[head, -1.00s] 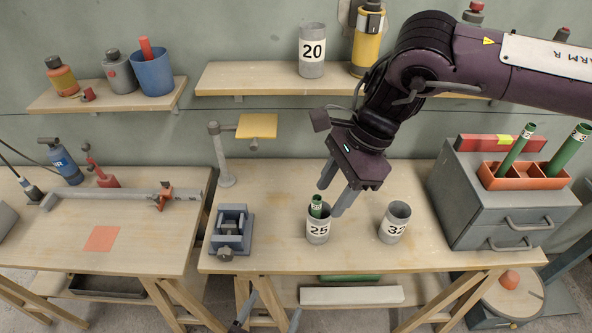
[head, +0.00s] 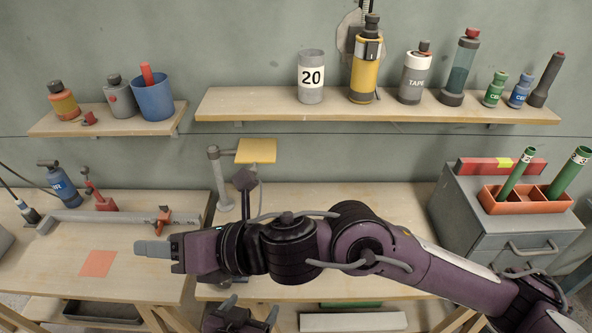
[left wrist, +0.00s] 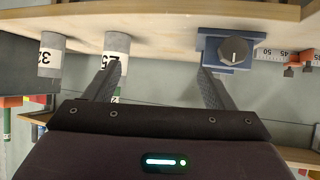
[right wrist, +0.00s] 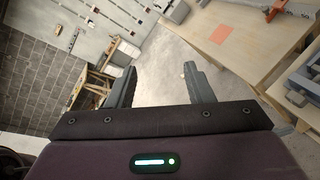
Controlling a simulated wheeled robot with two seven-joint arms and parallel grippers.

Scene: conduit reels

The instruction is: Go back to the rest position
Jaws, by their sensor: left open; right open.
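My right arm comes in from the right across the front of the head view. Its gripper (head: 140,248) hangs over the left workbench's right part, open and empty, pointing left. In the right wrist view its two fingers (right wrist: 160,72) stand apart with only floor and bench beyond. My left gripper (head: 250,308) is low at the bottom of the head view, at the front of the middle bench, open and empty. In the left wrist view its fingers (left wrist: 158,76) are apart, with the "25" cup (left wrist: 117,62), the "32" cup (left wrist: 50,62) and a blue vise (left wrist: 228,52) beyond them.
The middle workbench (head: 330,195) is partly covered by my right arm, which hides the cups and vise in the head view. A grey drawer cabinet (head: 470,215) with an orange rack (head: 530,207) holding green tubes stands right. Shelves (head: 240,105) line the wall.

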